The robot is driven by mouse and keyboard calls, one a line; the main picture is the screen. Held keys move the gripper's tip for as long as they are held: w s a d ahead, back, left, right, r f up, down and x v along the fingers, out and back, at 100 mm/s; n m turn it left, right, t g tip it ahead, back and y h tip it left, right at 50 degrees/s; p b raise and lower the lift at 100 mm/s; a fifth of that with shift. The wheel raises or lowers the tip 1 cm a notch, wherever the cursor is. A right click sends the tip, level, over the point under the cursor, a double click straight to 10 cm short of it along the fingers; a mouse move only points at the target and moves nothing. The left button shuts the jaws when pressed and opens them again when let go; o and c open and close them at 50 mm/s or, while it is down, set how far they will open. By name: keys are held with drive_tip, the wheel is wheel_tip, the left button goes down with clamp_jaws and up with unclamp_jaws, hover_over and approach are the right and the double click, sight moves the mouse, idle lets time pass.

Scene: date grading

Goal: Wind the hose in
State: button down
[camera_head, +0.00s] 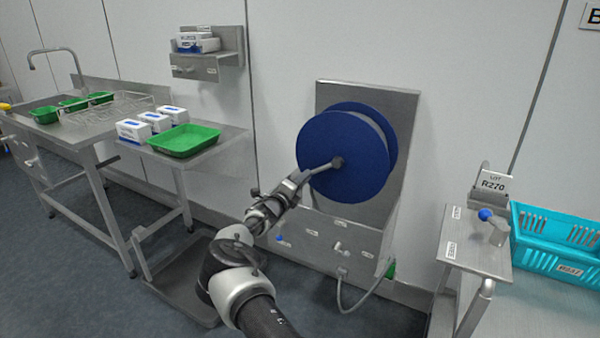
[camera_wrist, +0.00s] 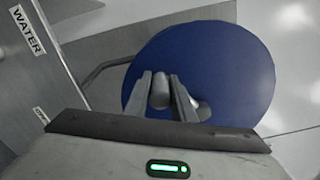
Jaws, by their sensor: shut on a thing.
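A large blue hose reel (camera_head: 343,150) is mounted on a steel wall panel (camera_head: 395,205); its disc also fills much of the wrist view (camera_wrist: 225,65). A grey crank (camera_head: 322,168) runs from the reel's hub toward my gripper (camera_head: 301,178). In the wrist view my gripper (camera_wrist: 161,84) is shut on the crank's rounded grey handle (camera_wrist: 160,92), in front of the disc. A grey hose (camera_head: 372,298) hangs in a loop below the panel, from a fitting at its lower edge. How much hose is on the reel is hidden by the disc.
A steel stand (camera_head: 470,247) with a blue knob (camera_head: 486,214) and a turquoise crate (camera_head: 555,245) are at the right. A side table (camera_head: 222,143) with a green tray (camera_head: 184,140) and white boxes is at the left. Floor below the hose is open.

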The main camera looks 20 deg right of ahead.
drive_tip(key=s+d+f+n+p, duration=0.1)
drive_tip(key=s+d+f+n, duration=0.4)
drive_tip(key=n, duration=0.6)
drive_tip(key=shift+s+d+f+p, duration=0.3)
drive_tip(key=shift+s+d, duration=0.55)
drive_tip(key=shift+s, duration=0.55)
drive_tip(key=shift+d, duration=0.1)
drive_tip(key=c, duration=1.5)
unclamp_jaws()
drive_tip(key=shift+s, duration=0.1)
drive_tip(key=p+v, duration=0.2)
drive_tip(key=v, duration=1.5)
drive_tip(key=shift+a+p, duration=0.3)
drive_tip(key=shift+p, duration=0.1)
drive_tip(key=shift+r, duration=0.1)
